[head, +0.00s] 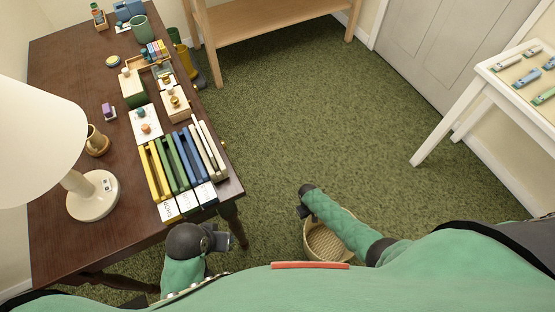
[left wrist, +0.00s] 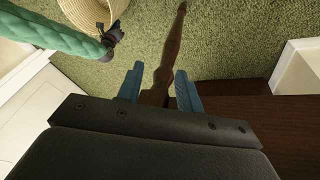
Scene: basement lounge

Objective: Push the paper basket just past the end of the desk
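The paper basket (head: 324,244), a round woven tan one, stands on the carpet to the right of the desk's near end. My right forearm crosses over it and hides part of its rim. It also shows at the top left of the left wrist view (left wrist: 92,9). My right gripper (head: 305,203) is at the basket's far left side; its fingers are too small to read. The dark wooden desk (head: 66,126) fills the left. My left gripper (head: 226,240) is low beside the desk's near right leg. Its blue fingers are apart and empty in the left wrist view (left wrist: 160,68).
The desk leg (left wrist: 174,40) lies beyond my left fingers. Binders (head: 181,164), a lamp (head: 93,195) and small items are on the desk. Boots (head: 188,62) and a wooden shelf (head: 265,35) stand farther back. A white table (head: 483,72) is at right. The middle carpet is clear.

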